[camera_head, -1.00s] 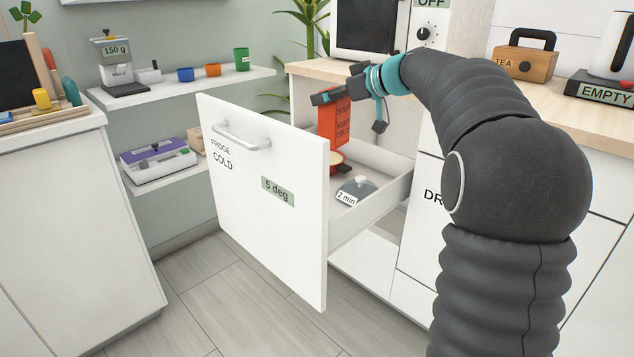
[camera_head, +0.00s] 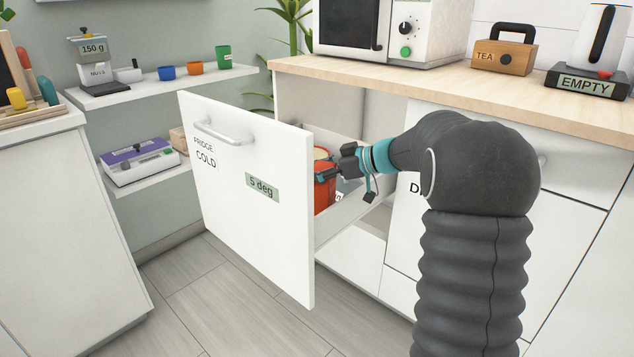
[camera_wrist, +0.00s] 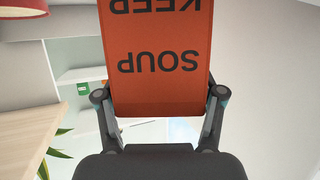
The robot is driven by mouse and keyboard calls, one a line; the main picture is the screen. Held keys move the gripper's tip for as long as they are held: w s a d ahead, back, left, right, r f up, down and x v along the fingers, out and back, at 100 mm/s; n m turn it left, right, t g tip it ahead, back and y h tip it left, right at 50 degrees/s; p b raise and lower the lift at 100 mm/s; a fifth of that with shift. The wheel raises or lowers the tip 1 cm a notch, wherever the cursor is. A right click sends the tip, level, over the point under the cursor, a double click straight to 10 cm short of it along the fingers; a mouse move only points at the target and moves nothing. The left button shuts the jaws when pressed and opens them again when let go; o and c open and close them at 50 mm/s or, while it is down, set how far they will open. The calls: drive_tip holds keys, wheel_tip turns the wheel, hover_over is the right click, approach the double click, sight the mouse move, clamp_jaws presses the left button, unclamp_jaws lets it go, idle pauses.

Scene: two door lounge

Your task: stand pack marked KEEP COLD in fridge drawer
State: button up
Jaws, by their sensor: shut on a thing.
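The orange-red pack (camera_head: 325,188) is in my gripper, low inside the open fridge drawer (camera_head: 245,190). In the wrist view the pack (camera_wrist: 160,85) shows the words SOUP and KEEP, upside down in that picture, between the two fingers. My gripper (camera_head: 338,172) is shut on the pack's upper part. The drawer front, marked FRIDGE COLD and 5 deg, hides the pack's lower end, so I cannot tell whether it touches the drawer floor.
The wooden counter (camera_head: 440,85) above holds a microwave (camera_head: 352,27), a TEA box (camera_head: 502,58) and an EMPTY-marked base (camera_head: 587,84). Shelves stand at the left.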

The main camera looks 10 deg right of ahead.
drive_tip(key=shift+f, duration=1.55)
drive_tip(key=shift+f, duration=0.1)
drive_tip(key=o, duration=1.6)
